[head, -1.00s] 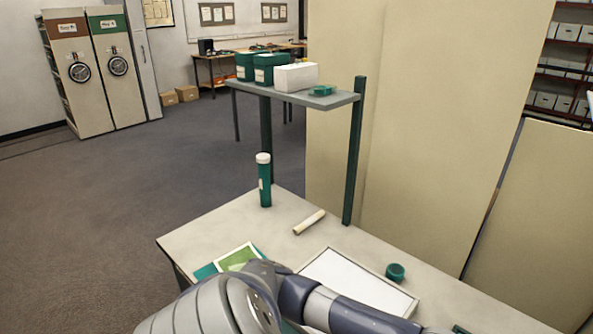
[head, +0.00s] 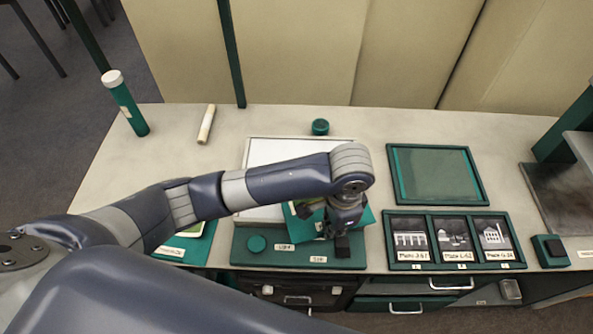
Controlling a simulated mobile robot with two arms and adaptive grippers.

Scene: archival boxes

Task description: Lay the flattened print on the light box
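The light box (head: 262,152) is a white panel on the table, partly covered by my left arm. My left gripper (head: 342,236) points down at its front right corner. The fingers are too small and dark to read. My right gripper is not in view.
A green board (head: 290,260) with a round knob lies in front of the light box. A green-framed tray (head: 482,175) and three framed photos (head: 455,241) are to the right. A cream roll (head: 206,124), a green tube (head: 130,108) and a teal folder (head: 187,247) are left.

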